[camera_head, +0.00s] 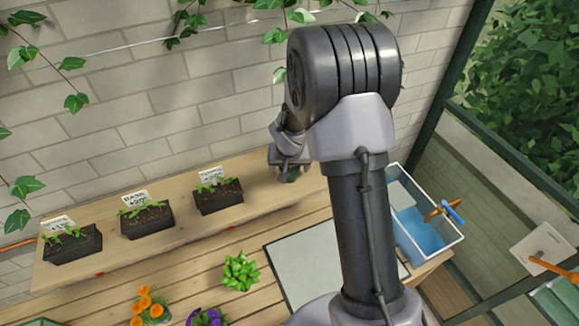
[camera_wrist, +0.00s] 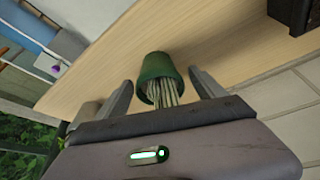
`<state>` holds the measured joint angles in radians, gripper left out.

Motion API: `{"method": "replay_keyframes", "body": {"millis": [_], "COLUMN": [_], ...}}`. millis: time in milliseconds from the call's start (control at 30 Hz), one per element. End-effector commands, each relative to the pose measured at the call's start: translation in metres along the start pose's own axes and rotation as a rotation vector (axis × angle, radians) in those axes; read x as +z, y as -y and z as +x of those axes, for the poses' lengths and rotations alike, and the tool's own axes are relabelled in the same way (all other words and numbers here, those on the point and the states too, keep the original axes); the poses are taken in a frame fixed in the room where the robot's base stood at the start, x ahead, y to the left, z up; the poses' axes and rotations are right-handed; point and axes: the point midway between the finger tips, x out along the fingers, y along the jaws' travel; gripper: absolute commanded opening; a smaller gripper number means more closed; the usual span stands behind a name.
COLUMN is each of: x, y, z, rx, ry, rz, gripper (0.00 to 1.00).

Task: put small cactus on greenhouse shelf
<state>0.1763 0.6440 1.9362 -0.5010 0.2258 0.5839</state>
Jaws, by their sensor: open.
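The small cactus (camera_wrist: 166,94), pale green and ribbed, is in a dark green pot (camera_wrist: 158,64) in the wrist view. My gripper (camera_wrist: 163,88) is open, with one finger on each side of the cactus and visible gaps between. In the head view my gripper (camera_head: 287,164) is over the right part of the long wooden greenhouse shelf (camera_head: 258,178), with a bit of green (camera_head: 288,176) below it. The pot appears to stand on the shelf's wood, though its base contact is not clear. My arm hides the shelf's right end.
Several black seedling planters with labels stand along the shelf, the nearest one (camera_head: 219,198) left of my gripper. Below are a leafy plant (camera_head: 240,271), orange flowers (camera_head: 150,306), purple flowers (camera_head: 207,317) and a grey mat (camera_head: 290,262). A blue-lined bin (camera_head: 425,236) stands right.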

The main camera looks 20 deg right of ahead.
Motion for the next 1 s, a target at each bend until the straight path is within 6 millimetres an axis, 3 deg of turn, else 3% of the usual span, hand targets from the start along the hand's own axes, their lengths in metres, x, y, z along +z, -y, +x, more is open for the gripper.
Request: {"method": "replay_keyframes", "body": {"millis": [167,500,767,867,967,1000], "x": [-0.003,-0.002,-0.001,0.007,0.040,0.059], "y": [0.000,0.000,0.001,0.004,0.011,0.013], "z": [-0.008,-0.088,-0.125,-0.163,-0.234,-0.261], "rx": [0.000,-0.001,-0.002,-0.020,-0.074,-0.104], "ry": [-0.001,-0.004,-0.002,-0.016,-0.030,-0.033], "rz": [0.000,0.002,0.002,0.015,0.041,0.050], "gripper": [0.79,0.79,0.79,0.79,0.79,0.79]}}
